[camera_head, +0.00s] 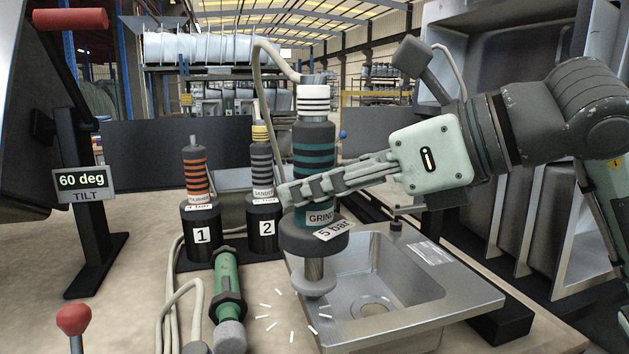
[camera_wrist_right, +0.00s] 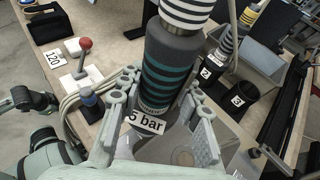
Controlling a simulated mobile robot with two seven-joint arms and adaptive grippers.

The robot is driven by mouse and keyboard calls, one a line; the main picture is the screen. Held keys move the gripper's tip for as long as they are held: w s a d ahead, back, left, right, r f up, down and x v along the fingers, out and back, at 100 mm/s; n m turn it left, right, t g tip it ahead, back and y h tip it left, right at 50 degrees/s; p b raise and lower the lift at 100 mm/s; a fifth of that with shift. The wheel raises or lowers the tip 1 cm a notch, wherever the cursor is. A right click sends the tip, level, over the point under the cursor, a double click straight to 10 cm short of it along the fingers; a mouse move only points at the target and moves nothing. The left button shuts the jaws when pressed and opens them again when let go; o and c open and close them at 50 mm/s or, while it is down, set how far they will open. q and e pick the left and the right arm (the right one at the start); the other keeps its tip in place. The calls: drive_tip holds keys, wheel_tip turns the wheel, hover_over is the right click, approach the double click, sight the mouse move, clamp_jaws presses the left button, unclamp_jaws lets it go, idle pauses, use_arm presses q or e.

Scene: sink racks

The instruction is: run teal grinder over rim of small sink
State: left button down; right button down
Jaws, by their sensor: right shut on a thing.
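The teal-banded grinder (camera_head: 314,160) stands upright with its disc (camera_head: 314,282) at the bottom, and carries a "5 bar" tag. My right gripper (camera_head: 290,192) comes from the right and is shut on its body. The right wrist view also shows the grinder (camera_wrist_right: 168,75) between the fingers. The small steel sink (camera_head: 455,297) lies below and to the right. The disc overlaps its left rim in the head view; short white dashes, like sparks, ring the spot below the disc. The exact contact is hidden. My left gripper is not in view.
An orange-banded tool (camera_head: 195,174) stands in holder 1 (camera_head: 201,233), and a grey-banded sander (camera_head: 262,158) in holder 2 (camera_head: 263,228). A green tool (camera_head: 228,285) lies left of the sink. A "60 deg" tilt stand (camera_head: 84,181) and red-knobbed lever (camera_head: 73,318) are at left.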

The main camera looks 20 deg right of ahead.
sight(320, 114)
drive_tip(key=shift+s, duration=0.15)
drive_tip(key=shift+s+r+b, duration=0.2)
drive_tip(key=shift+s+b, duration=0.15)
drive_tip(key=shift+s, duration=0.4)
wheel_tip(320, 114, up, 7)
drive_tip(key=p, duration=0.6)
idle(0.4)
